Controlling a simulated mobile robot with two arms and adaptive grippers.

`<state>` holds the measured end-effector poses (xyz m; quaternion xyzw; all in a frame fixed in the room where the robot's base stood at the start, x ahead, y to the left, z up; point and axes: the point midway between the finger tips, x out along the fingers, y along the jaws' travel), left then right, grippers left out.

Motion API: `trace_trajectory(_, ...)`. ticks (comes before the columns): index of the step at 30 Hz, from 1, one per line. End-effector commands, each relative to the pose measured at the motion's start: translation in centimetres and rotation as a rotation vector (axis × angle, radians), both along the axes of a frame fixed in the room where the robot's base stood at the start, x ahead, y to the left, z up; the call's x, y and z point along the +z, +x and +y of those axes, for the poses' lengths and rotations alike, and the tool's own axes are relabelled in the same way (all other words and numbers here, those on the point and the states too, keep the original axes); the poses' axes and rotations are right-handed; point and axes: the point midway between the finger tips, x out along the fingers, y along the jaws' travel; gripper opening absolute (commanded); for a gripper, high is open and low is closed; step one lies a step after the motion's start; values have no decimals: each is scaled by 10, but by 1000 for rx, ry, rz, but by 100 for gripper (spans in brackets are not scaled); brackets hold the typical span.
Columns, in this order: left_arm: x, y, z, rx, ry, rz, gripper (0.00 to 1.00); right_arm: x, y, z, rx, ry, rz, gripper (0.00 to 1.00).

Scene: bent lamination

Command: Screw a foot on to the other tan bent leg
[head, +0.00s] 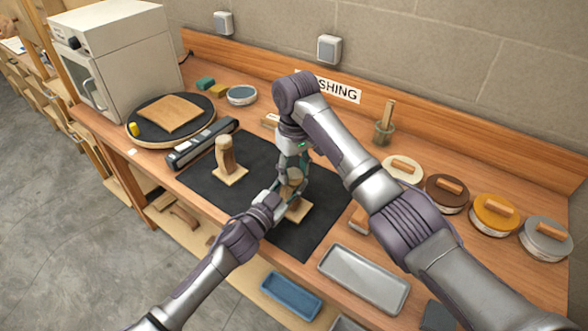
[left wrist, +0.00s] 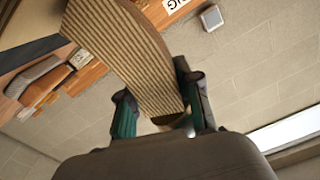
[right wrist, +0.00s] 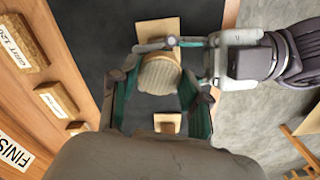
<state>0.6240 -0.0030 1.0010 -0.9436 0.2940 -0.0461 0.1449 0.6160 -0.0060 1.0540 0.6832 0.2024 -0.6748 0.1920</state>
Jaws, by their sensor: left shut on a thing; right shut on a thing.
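A tan bent leg stands on a square tan base (head: 299,211) on the black mat (head: 315,225). My left gripper (head: 277,197) reaches in from the front and is shut on this leg; its striped laminated side (left wrist: 120,45) fills the left wrist view between the fingers. My right gripper (head: 292,160) comes from above and is shut around a round tan piece, seemingly the foot (right wrist: 160,75), at the leg's top. The fingers hide the joint, so I cannot tell how far it is seated. A second tan bent leg (head: 225,152) stands on its own base, left on the mat.
A black bar-shaped tool (head: 203,144) lies at the mat's left edge. A round black turntable (head: 198,128) bears a tan board. Several lidded tins, one brown (head: 447,194), stand at the right. A grey tray (head: 363,278) lies at the front. Both arms crowd the mat.

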Motion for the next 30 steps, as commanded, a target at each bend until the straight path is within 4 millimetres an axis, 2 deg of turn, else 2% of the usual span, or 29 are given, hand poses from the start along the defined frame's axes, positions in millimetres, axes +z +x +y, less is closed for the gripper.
trace_trajectory(1, -5, 0, 3, 6, 8, 7, 0, 0, -1, 0, -123, 2, 4, 28)
trace_trajectory(12, -5, 1, 4, 8, 9, 8, 0, -1, -2, 1, -1136, 10, 22, 28)
trace_trajectory(18, -6, 1, 4, 9, 10, 9, 0, -1, -1, 1, -1567, 13, 26, 28)
trace_trajectory(22, -6, 1, 5, 9, 10, 9, 0, -1, -1, 0, -1689, 11, 25, 28)
trace_trajectory(30, -6, 1, 5, 11, 11, 10, 0, -1, -2, 0, -1707, 9, 24, 28)
